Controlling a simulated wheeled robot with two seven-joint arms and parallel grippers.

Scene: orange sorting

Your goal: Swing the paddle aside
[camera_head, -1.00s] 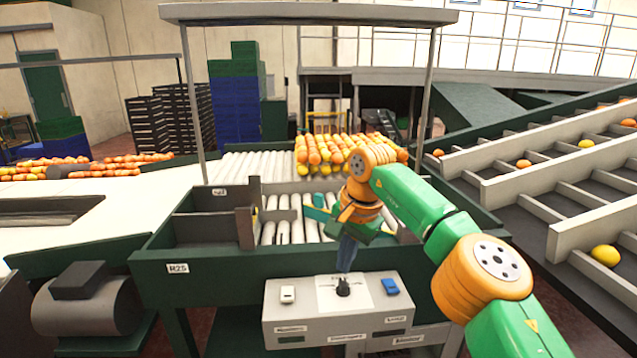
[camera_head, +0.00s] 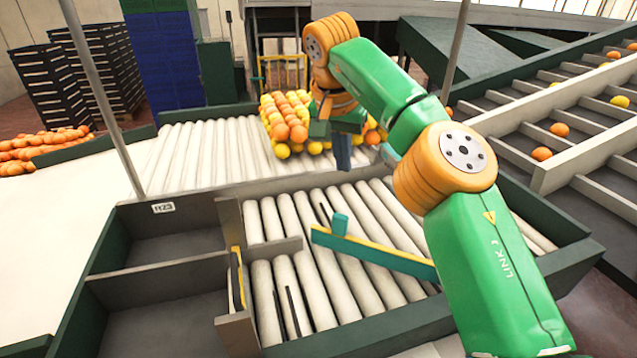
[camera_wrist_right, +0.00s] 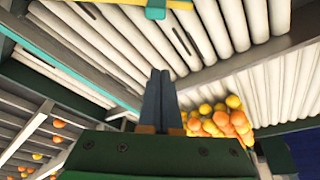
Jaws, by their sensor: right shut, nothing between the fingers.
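The paddle (camera_head: 375,253) is a teal bar with a yellow top edge and an upright teal peg (camera_head: 340,224). It lies slantwise over the white rollers in the head view, its right end hidden by my right arm. My right gripper (camera_head: 343,166) is shut and empty, pointing down beyond the paddle and apart from it, in front of the oranges. In the right wrist view the shut fingers (camera_wrist_right: 160,75) show in the middle, with the peg (camera_wrist_right: 156,9) and the paddle's yellow edge at the top. My left gripper is not in view.
A heap of oranges and yellow fruit (camera_head: 288,122) sits on the rollers behind the gripper. Two dark bins (camera_head: 160,290) stand left of the rollers, with a grey divider (camera_head: 228,225) between. A sloping fruit conveyor (camera_head: 560,150) runs at the right.

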